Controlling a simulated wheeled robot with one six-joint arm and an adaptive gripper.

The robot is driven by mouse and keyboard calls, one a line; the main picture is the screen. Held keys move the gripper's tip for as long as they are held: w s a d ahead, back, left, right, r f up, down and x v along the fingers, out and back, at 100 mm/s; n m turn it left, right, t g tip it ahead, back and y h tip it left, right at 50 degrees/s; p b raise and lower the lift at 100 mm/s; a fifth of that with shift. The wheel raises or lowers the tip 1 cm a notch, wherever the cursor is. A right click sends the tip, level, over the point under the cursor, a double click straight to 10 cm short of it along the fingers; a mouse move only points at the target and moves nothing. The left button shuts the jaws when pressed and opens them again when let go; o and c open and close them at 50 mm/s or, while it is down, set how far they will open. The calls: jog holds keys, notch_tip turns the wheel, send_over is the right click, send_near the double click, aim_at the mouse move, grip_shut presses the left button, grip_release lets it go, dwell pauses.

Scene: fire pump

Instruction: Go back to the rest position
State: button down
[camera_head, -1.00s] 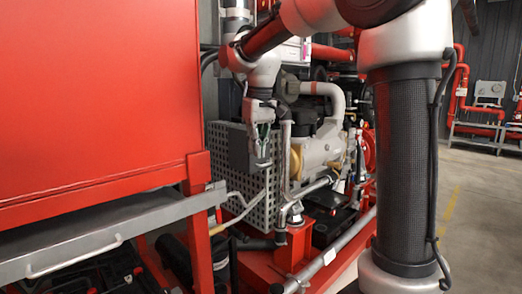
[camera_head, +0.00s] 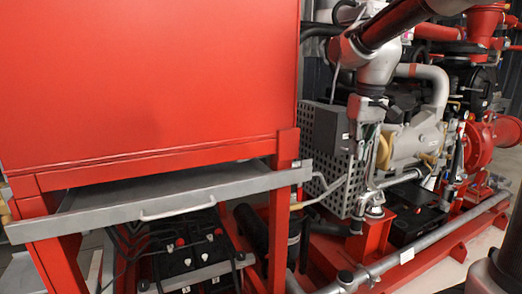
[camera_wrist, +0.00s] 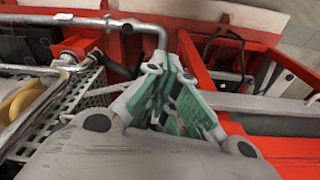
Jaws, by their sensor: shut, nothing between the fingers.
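My gripper (camera_head: 365,150) hangs pointing down in the head view, in front of the grey perforated guard (camera_head: 326,150) beside the engine (camera_head: 414,139). In the wrist view my gripper (camera_wrist: 182,95) shows its green-padded fingers close together with nothing between them. It holds nothing. Whether it touches the guard or pipes behind it cannot be told.
A large red cabinet (camera_head: 150,80) fills the left. Below it is a grey tray (camera_head: 170,197) with a handle, over black batteries (camera_head: 190,257). Red frame rails and a grey pipe (camera_head: 440,240) run along the lower right. A red pump (camera_head: 490,145) stands at right.

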jog(key=s+d+f+m+t, duration=0.1)
jog(key=s+d, duration=0.2)
jog(key=s, duration=0.8)
jog(key=s+d+f+m+t, duration=0.1)
jog(key=s+d, duration=0.3)
jog(key=s, duration=0.6)
jog(key=shift+s+d+f+t, duration=0.25)
jog(key=shift+s+f+t, duration=0.15)
jog(key=shift+t, duration=0.2)
